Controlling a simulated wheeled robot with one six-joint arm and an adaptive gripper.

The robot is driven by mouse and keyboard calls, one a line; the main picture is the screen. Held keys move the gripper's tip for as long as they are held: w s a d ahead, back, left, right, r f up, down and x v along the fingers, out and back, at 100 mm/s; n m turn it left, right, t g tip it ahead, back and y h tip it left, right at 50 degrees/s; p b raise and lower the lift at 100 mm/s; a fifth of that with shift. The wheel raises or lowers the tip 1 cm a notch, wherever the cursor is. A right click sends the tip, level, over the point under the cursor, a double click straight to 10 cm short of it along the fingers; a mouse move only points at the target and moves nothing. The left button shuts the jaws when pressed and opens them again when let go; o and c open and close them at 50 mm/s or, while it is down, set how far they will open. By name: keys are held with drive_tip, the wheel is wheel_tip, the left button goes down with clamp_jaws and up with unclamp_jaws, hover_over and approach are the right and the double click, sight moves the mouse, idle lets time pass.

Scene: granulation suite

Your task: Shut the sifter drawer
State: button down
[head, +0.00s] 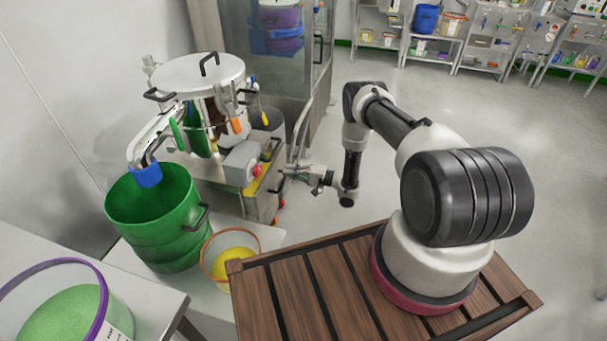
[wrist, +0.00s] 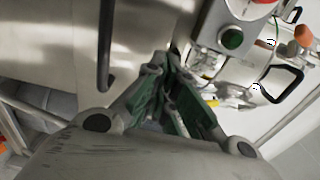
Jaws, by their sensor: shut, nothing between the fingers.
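The sifter (head: 200,75) is a steel machine with a round lid and black handles, at the left of the head view. Its low wheeled base (head: 262,203) carries a grey control box (head: 240,165) with a red button. My gripper (head: 287,171) is beside the base's right side, fingers pointing toward it. In the wrist view my gripper (wrist: 172,90) has its fingers together and empty. A steel panel with a dark upright handle (wrist: 105,45) is left of the fingers; it may be the drawer front. I cannot tell how far the drawer stands out.
A green drum (head: 155,215) stands under the sifter's blue-tipped spout. An orange-rimmed tub (head: 230,255) with yellow contents is near it. A tall steel cabinet (head: 290,65) stands behind my gripper. Shelves (head: 440,42) line the back; the floor to the right is clear.

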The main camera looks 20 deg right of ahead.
sight(273, 167)
drive_tip(key=shift+x, duration=2.25)
drive_tip(key=shift+a, duration=0.1)
drive_tip(key=x, duration=0.4)
drive_tip(key=shift+w+a, duration=0.15)
drive_tip(key=shift+a, duration=0.15)
drive_tip(key=shift+w, duration=0.2)
drive_tip(key=shift+r, duration=0.1)
